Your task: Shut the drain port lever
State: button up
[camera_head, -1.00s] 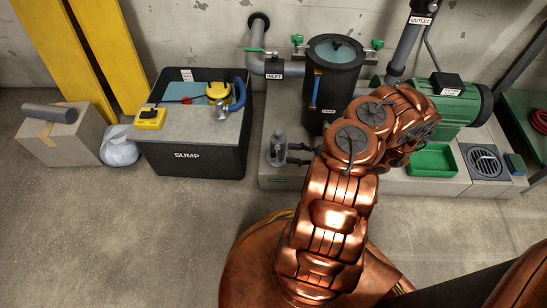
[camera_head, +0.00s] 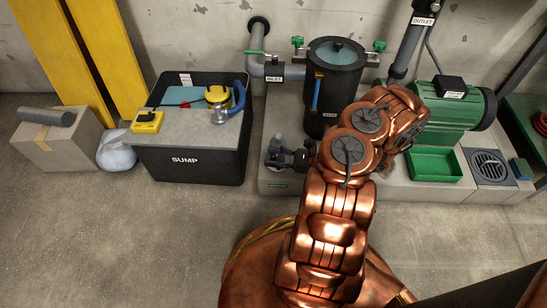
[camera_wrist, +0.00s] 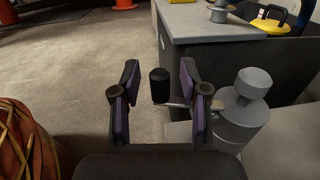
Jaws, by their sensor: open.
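The drain port (camera_wrist: 240,112) is a grey rounded fitting at the right of the wrist view. A thin metal lever (camera_wrist: 178,103) reaches left from it and ends in an upright black knob (camera_wrist: 159,85). My gripper (camera_wrist: 159,78) is open, with one dark, purple-padded finger on each side of the knob. Gaps show between the knob and both fingers. In the head view my gripper (camera_head: 287,157) is at the front left of the pump plinth and covers most of the drain port (camera_head: 279,139); the lever cannot be made out there.
The black sump box (camera_head: 190,165) stands left of the plinth; its corner also shows in the wrist view (camera_wrist: 235,60). The black strainer vessel (camera_head: 333,90) stands behind my gripper. A green tray (camera_head: 434,165) and a floor grate (camera_head: 488,166) lie right. The floor in front is clear.

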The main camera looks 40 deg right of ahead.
grip_shut()
dwell(0.3)
jog(key=shift+r+y+p, duration=0.1)
jog(key=shift+y+p, duration=0.2)
jog(key=shift+p, duration=0.1)
jog(key=shift+s+d+n+g+y+p, duration=0.15)
jog(key=shift+n+g+y+p, duration=0.15)
jog(key=shift+n+g+p, duration=0.25)
jog(key=shift+s+d+n+g+y+p, duration=0.15)
jog(key=shift+n+g+y+p, duration=0.15)
jog(key=shift+n+g+y, duration=0.3)
jog(key=shift+s+d+n+g+y+p, duration=0.15)
jog(key=shift+n+g+y+p, duration=0.2)
jog(key=shift+g, duration=0.3)
grip_release()
